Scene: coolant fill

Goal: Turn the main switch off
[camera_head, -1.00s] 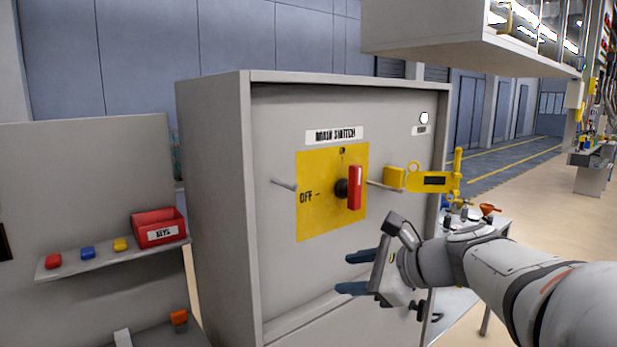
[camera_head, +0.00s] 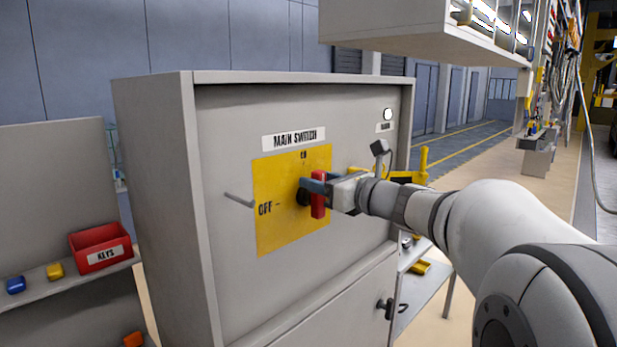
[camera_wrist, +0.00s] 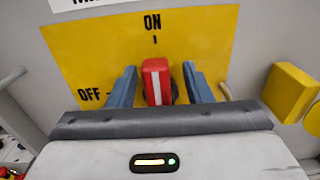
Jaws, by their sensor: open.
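The main switch has a red handle (camera_head: 318,195) on a yellow plate (camera_head: 275,228) under the MAIN SWITCH label, on the grey cabinet's front. In the wrist view the red handle (camera_wrist: 157,82) stands upright, its white-marked end toward ON at the top; OFF is at the left of the plate. My gripper (camera_head: 312,186) is at the handle. In the wrist view its two blue fingers stand open, one on each side of the handle (camera_wrist: 160,84), with a gap on both sides. The handle's lower part is hidden behind the gripper body.
A peg (camera_head: 238,200) sticks out left of the plate. A yellow lockout piece (camera_head: 405,176) hangs right of it, partly behind my gripper. A white lamp (camera_head: 388,114) is at the upper right. A red KEYS bin (camera_head: 100,248) stands on the shelf at left.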

